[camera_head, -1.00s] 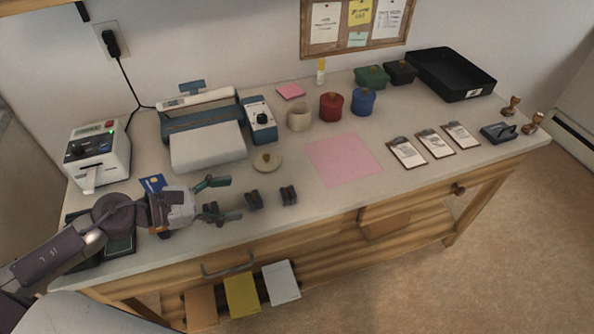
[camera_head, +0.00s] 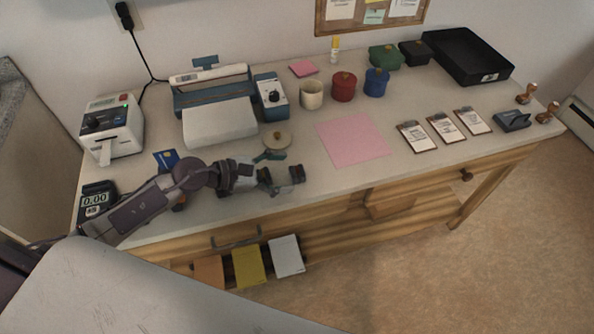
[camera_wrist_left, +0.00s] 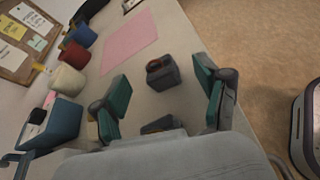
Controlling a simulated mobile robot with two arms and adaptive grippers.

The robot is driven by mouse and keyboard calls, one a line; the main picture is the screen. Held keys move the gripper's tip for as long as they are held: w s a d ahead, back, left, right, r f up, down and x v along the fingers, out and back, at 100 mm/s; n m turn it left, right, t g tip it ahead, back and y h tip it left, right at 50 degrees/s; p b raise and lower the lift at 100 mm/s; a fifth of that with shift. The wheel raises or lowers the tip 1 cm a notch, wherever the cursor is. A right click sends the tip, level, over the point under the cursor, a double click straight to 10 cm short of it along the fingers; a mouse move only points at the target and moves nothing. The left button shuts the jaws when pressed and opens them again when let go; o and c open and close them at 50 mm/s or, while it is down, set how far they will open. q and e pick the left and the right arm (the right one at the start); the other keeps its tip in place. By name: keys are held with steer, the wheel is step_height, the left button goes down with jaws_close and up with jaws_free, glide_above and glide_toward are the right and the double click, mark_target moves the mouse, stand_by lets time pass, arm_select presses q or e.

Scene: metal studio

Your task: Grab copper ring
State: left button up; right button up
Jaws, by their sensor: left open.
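A small dark holder (camera_wrist_left: 163,78) stands on the worktop, with a copper-brown ring (camera_wrist_left: 154,65) showing at its top in the left wrist view. This holder also shows in the head view (camera_head: 297,174), just beyond my left gripper's fingertips; the ring is too small to make out there. My left gripper (camera_head: 279,171) is open and low over the worktop. In the left wrist view its two green-padded fingers (camera_wrist_left: 163,82) stand apart on either side of the holder, with clear gaps. A second dark holder (camera_wrist_left: 158,125) lies closer to the palm, partly hidden by it.
A round beige lid (camera_head: 277,139) lies close behind the gripper. Beige (camera_head: 312,94), red (camera_head: 344,87) and blue (camera_head: 376,82) pots stand farther back. A flat pink sheet (camera_head: 353,139) lies to the right. The worktop's front edge runs close by.

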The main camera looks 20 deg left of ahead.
mark_target(296, 171)
arm_select(q)
steer(key=x, duration=0.2)
steer(key=shift+w+d, duration=0.1)
steer(key=shift+w, duration=0.25)
steer(key=shift+w+d+f, duration=0.15)
steer(key=shift+d+f, duration=0.05)
steer(key=c, duration=1)
arm_select(e)
steer(key=shift+s+r, duration=0.3)
steer(key=shift+s, duration=0.5)
